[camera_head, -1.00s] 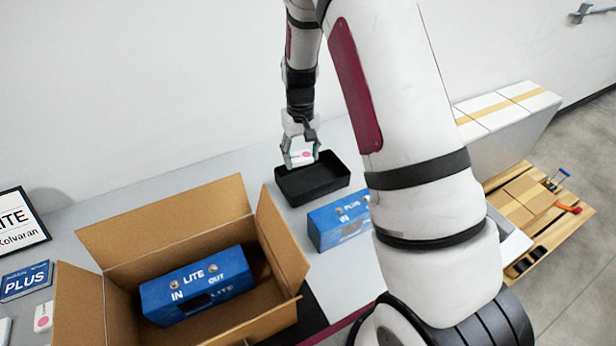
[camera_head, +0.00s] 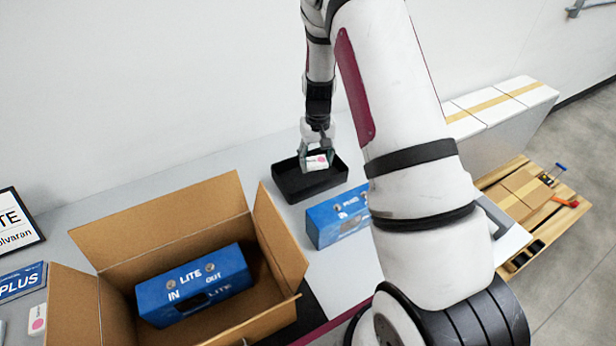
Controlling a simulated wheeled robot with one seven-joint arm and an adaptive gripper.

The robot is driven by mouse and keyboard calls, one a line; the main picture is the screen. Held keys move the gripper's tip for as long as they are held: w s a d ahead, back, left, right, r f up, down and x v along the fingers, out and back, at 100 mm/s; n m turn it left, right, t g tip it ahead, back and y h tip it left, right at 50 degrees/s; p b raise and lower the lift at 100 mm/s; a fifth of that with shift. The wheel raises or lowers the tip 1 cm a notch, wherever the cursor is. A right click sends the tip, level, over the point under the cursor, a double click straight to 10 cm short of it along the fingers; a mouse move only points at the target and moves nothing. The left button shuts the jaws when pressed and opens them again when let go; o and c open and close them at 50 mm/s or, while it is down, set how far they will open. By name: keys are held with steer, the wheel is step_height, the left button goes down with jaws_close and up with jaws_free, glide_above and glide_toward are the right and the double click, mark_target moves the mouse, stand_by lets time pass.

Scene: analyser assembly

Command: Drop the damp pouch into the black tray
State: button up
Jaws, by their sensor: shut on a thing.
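A small white pouch with a pink mark (camera_head: 317,162) is between the fingers of my gripper (camera_head: 317,160). My gripper points down and is shut on the pouch. The black tray (camera_head: 291,196) stands on the grey bench behind the blue PLUS box. The pouch shows over the tray's opening, near its middle right. I cannot tell from this view how high it is above the tray floor or whether it touches it. A similar white and pink pouch (camera_head: 38,318) lies at the far left, beside the cardboard box.
An open cardboard box (camera_head: 160,220) holds a blue LITE unit (camera_head: 195,285). A blue PLUS unit (camera_head: 338,216) stands just in front of the tray. My arm covers the bench to the right. White boxes (camera_head: 500,105) stand at the right.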

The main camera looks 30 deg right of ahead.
steer(key=shift+f, duration=0.2)
steer(key=o, duration=1)
steer(key=shift+o, duration=0.2)
steer(key=shift+r, duration=0.15)
step_height(320, 180, up, 12)
